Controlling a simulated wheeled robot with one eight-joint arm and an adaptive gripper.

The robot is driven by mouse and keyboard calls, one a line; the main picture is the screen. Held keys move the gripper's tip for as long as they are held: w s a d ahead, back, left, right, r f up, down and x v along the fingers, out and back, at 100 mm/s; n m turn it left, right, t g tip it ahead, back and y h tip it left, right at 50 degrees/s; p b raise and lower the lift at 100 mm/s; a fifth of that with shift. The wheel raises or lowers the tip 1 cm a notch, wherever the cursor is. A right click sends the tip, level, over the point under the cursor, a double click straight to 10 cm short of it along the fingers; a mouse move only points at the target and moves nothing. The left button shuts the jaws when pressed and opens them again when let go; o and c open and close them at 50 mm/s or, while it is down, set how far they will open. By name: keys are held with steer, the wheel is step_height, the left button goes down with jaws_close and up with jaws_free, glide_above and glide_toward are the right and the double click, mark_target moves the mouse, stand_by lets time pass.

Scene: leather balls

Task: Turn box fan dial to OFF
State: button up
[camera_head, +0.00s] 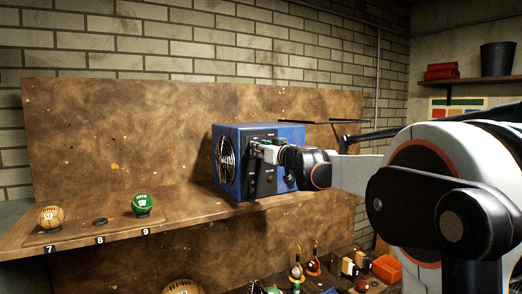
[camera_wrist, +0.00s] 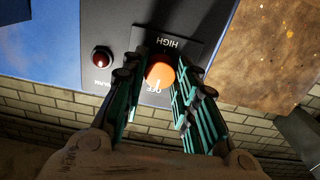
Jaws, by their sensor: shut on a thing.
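The blue box fan (camera_head: 229,190) stands on the wooden shelf, its round grille facing front-left and its black control panel (camera_head: 263,186) facing me. My gripper (camera_head: 256,149) reaches in from the right to the upper part of that panel and hides the dial in the head view. In the wrist view the orange dial (camera_wrist: 161,72) sits between the two green-padded fingers of my gripper (camera_wrist: 160,75), which are shut on it. The labels HIGH and OFF appear upside down, HIGH above the dial and OFF below it. A small pale mark shows on the dial's OFF side.
A red indicator lamp (camera_wrist: 102,56) sits beside the dial on the panel. On the shelf at left are a tan ball (camera_head: 51,217), a black ring (camera_head: 100,222) and a green ball (camera_head: 142,204). Small items and an orange bin (camera_head: 387,268) lie below.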

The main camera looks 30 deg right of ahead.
steer(key=o, duration=1.1)
steer(key=shift+s, duration=0.1)
steer(key=s, duration=0.7)
steer(key=shift+s+d, duration=0.15)
